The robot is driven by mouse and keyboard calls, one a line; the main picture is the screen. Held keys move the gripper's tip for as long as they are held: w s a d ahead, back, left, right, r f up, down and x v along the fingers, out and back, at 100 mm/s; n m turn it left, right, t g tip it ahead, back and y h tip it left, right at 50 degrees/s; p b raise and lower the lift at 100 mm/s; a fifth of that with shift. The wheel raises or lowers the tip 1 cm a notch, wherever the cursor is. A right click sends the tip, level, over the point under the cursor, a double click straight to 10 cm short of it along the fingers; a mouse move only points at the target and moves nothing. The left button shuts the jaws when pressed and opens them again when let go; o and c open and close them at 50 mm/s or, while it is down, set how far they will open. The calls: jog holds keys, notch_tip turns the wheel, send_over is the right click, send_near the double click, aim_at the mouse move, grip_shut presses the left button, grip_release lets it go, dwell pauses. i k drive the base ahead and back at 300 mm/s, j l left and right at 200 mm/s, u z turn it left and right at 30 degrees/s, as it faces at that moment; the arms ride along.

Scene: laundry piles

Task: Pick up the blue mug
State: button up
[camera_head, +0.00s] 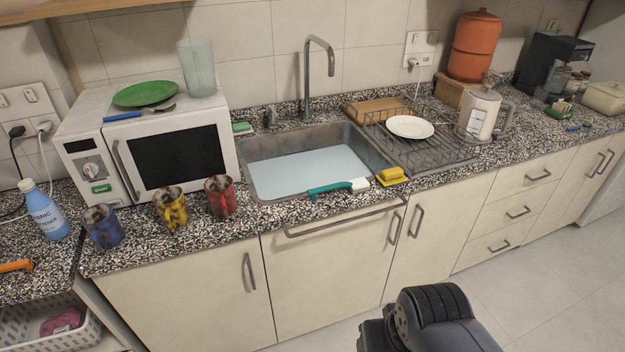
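The blue mug (106,230) stands upright on the speckled counter (150,245) at the left, in front of the microwave. It is dark blue with a mottled surface, and something greyish shows at its top. A blue and white bottle (45,212) stands to its left and a yellow mug (172,208) to its right. A dark part of my arm shows at the bottom, right of centre, well away from the mug. My gripper's fingers cannot be made out.
A red mug (220,197) stands right of the yellow one. The white microwave (225,150) is close behind the mugs. The sink (375,165) holds pale water, with a teal-handled brush (330,190) at its front edge. Some bare counter lies in front of the mugs.

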aim_at(103, 232)
jog(key=u, duration=1.65)
jog(key=i+l+u, duration=0.2)
jog(key=i+u, duration=0.15)
jog(key=i, duration=0.15)
jog(key=i+l+u, duration=0.3)
jog(key=i, duration=0.2)
